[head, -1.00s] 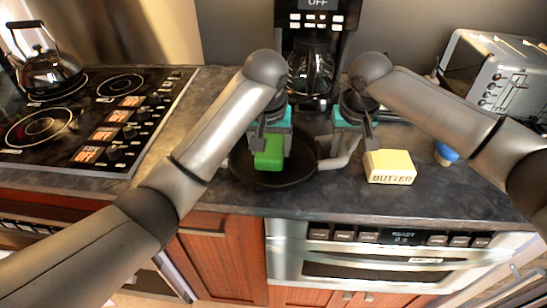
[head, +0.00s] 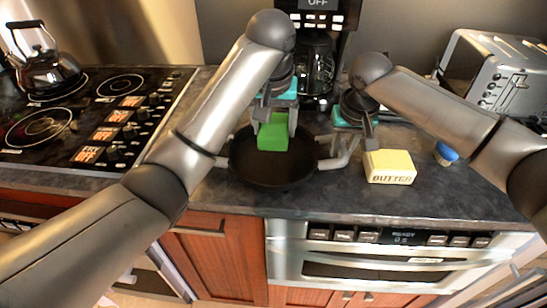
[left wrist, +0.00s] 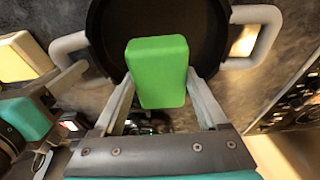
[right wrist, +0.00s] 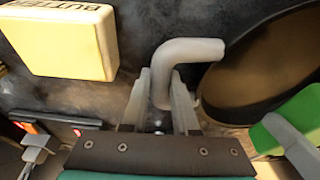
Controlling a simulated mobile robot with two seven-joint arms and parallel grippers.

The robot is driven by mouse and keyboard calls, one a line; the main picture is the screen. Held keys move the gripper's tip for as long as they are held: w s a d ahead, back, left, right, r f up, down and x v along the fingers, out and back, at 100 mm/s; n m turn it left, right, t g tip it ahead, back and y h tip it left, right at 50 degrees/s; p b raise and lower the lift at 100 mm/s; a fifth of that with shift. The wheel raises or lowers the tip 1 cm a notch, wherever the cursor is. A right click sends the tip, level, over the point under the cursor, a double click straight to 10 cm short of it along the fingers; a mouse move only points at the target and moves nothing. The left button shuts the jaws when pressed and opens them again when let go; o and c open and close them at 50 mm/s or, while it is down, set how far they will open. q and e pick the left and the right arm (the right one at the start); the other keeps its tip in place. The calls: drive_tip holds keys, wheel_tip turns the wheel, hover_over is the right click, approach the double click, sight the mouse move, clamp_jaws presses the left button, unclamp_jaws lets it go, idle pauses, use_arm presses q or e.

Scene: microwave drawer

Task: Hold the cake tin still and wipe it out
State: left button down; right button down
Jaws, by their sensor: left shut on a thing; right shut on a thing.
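The cake tin (head: 270,178) is a round dark pan with pale grey handles on its left and right sides, flat on the counter. My left gripper (head: 277,128) is shut on a bright green sponge (head: 274,137), over the back part of the tin. In the left wrist view the sponge (left wrist: 157,72) sits between the fingers, in front of the tin's dark inside. Whether it touches the tin is unclear. My right gripper (head: 350,146) is shut on the tin's right handle (head: 339,159); the right wrist view shows this handle (right wrist: 180,55) between the fingers.
A yellow butter block (head: 389,166) stands just right of the right gripper. A blue object (head: 446,153) and a toaster (head: 495,75) are further right. A coffee maker (head: 316,60) stands behind; the stove (head: 90,120) with a kettle (head: 47,70) is left.

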use_arm(q)
drive_tip(key=shift+a, duration=4.5)
use_arm(e)
unclamp_jaws()
use_arm(q)
wheel_tip(320, 180, up, 11)
drive_tip(key=p, duration=1)
drive_tip(key=shift+f+p, duration=0.2)
drive_tip(key=shift+p, duration=0.15)
use_arm(e)
drive_tip(key=shift+v, duration=3.5)
